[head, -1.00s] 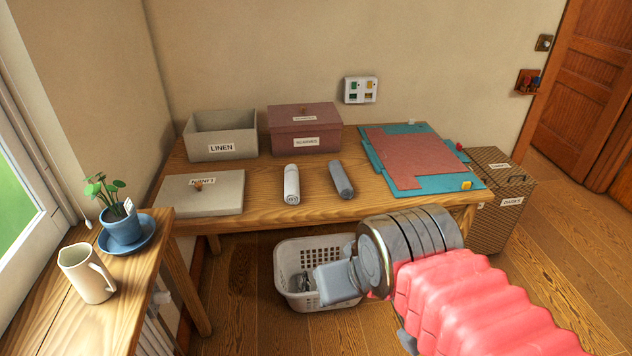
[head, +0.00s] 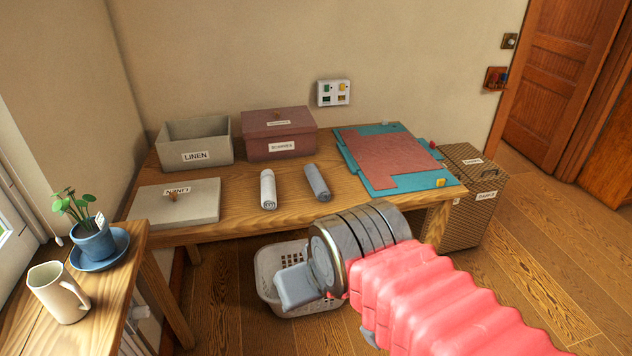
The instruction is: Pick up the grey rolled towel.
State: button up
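The grey rolled towel (head: 318,182) lies on the wooden table, near its front edge, just right of a white rolled towel (head: 268,189). The two rolls are apart. My gripper (head: 294,291) is in front of the table and appears lower than its top, over the white basket. Only a grey block-like part of it shows beyond my metal wrist, so its fingers cannot be made out. It is not touching the grey towel.
The wooden table (head: 230,222) also holds an open LINEN box (head: 195,145), its lid (head: 176,201), a closed dusky-red box (head: 279,135) and a teal mat (head: 381,183) with a red cloth. A white basket (head: 268,275) stands below. A side table (head: 110,285) holds a jug and plant.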

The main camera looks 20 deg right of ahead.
aim_at(322, 192)
jog(key=z, duration=0.05)
jog(key=i, duration=0.95)
jog(key=u, duration=0.05)
